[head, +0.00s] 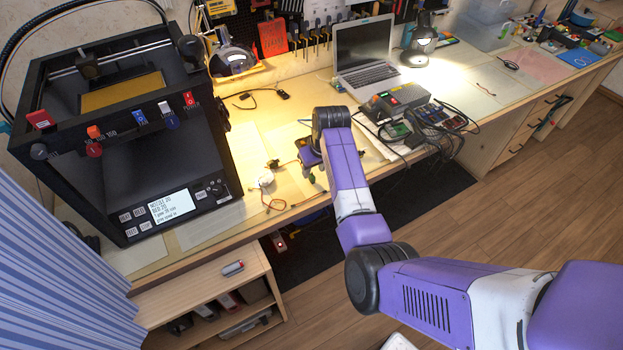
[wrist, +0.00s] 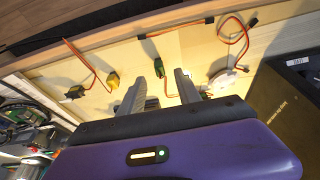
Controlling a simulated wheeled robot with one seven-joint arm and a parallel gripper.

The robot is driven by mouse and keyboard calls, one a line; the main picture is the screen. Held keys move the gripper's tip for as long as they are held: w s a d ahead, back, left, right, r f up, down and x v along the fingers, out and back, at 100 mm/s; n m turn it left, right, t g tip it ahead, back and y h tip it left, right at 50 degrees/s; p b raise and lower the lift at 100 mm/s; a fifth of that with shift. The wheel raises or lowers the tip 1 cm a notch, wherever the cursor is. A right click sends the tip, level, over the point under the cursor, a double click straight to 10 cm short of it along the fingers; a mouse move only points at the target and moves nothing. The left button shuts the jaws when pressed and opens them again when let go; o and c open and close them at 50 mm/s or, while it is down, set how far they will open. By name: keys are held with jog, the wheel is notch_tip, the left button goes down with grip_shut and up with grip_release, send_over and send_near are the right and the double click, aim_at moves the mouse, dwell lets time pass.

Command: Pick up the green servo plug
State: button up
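A small green plug (wrist: 159,67) with a thin red and dark lead lies on the pale worktop in the wrist view. My gripper (wrist: 161,76) is open, with its two grey fingers pointing at the worktop. The green plug shows in the gap between the fingertips, slightly beyond them and closer to the left one. Nothing is visibly held. Whether the fingers touch the worktop cannot be told. In the head view my arm reaches over the workbench (head: 235,228), and its wrist hides most of the gripper and the area around the plug.
A white disc (wrist: 222,82) with red leads lies right. The black printer (head: 115,130) stands left of my arm; a laptop (head: 366,52) and electronics (head: 400,98) stand behind and right.

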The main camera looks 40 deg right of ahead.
aim_at(312, 176)
jog(key=shift+x, duration=1.95)
grip_shut()
